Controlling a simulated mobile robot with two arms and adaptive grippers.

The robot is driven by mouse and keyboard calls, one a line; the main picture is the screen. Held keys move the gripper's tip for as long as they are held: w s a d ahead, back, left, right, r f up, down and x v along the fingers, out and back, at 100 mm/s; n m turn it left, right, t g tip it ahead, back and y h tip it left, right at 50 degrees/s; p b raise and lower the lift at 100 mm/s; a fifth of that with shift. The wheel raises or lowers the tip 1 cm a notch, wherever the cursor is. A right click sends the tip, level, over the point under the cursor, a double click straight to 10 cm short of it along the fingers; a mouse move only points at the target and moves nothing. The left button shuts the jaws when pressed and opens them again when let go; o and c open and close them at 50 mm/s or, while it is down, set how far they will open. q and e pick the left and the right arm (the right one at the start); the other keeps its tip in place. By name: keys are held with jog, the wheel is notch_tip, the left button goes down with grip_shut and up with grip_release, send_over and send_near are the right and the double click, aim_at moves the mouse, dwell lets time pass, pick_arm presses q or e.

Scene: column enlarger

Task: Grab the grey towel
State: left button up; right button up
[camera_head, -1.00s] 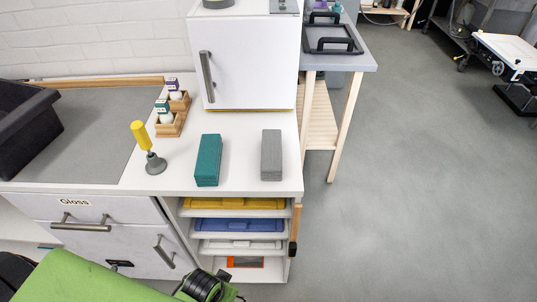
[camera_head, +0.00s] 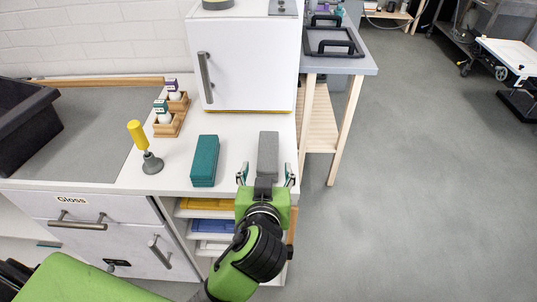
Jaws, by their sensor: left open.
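The grey towel (camera_head: 268,152) is a folded block lying on the white counter near its front right corner. My left gripper (camera_head: 266,172) is at the counter's front edge with its two fingers spread wide, at the near end of the towel. The gripper body hides the towel's near end, and I cannot tell whether the fingers touch it. My right gripper is not in view.
A teal folded towel (camera_head: 204,160) lies just left of the grey one. A yellow-handled plunger (camera_head: 147,150) and a wooden holder with bottles (camera_head: 171,115) stand further left. A white cabinet (camera_head: 250,62) stands behind. Open floor lies to the right.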

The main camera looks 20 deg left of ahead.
aim_at(268, 151)
pick_arm(q)
jog(key=p+x, duration=0.1)
jog(key=x, duration=0.6)
jog(key=shift+f, duration=0.1)
jog(key=shift+w+a, duration=0.2)
jog(key=shift+w, duration=0.3)
jog(key=p+x, duration=0.1)
jog(key=x, duration=0.2)
jog(key=shift+w+f+p, duration=0.2)
jog(key=shift+f+p, duration=0.05)
jog(key=shift+p, duration=0.05)
jog(key=shift+w+a+f, duration=0.1)
jog(key=shift+w+f, duration=0.15)
jog(key=shift+w, duration=0.1)
jog(key=c, duration=1.3)
